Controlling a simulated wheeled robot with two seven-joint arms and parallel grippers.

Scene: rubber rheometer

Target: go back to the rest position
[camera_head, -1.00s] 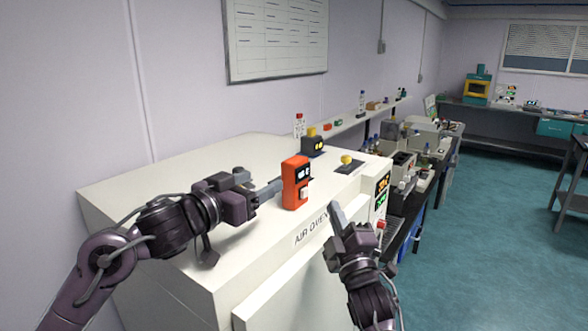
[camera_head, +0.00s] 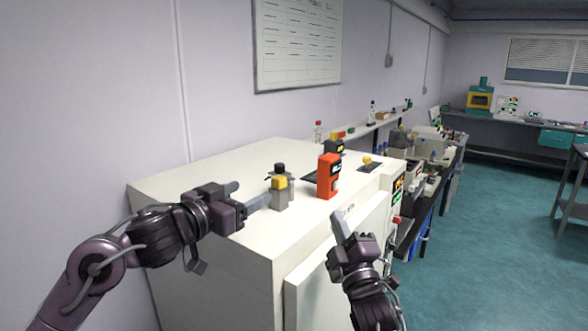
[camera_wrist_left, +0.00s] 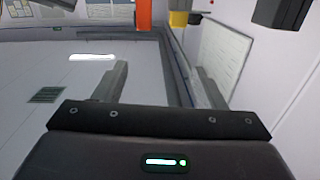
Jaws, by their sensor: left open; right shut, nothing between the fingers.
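My left gripper (camera_head: 246,196) is open and empty above the left part of the white air oven's top (camera_head: 190,180). Its two spread fingers also show in the left wrist view (camera_wrist_left: 160,85), with nothing between them. An orange-red handheld device (camera_head: 328,176) stands upright on the oven, right of the left gripper and apart from it; its lower part shows at the top of the left wrist view (camera_wrist_left: 145,14). My right gripper (camera_head: 341,226) is shut and empty, in front of the oven's front side.
A grey block with a yellow top (camera_head: 280,193) stands close to the left gripper's fingertips. A yellow knob (camera_head: 367,160) sits farther right on the oven. A bench with instruments (camera_head: 425,150) runs behind. Open teal floor (camera_head: 480,240) lies to the right.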

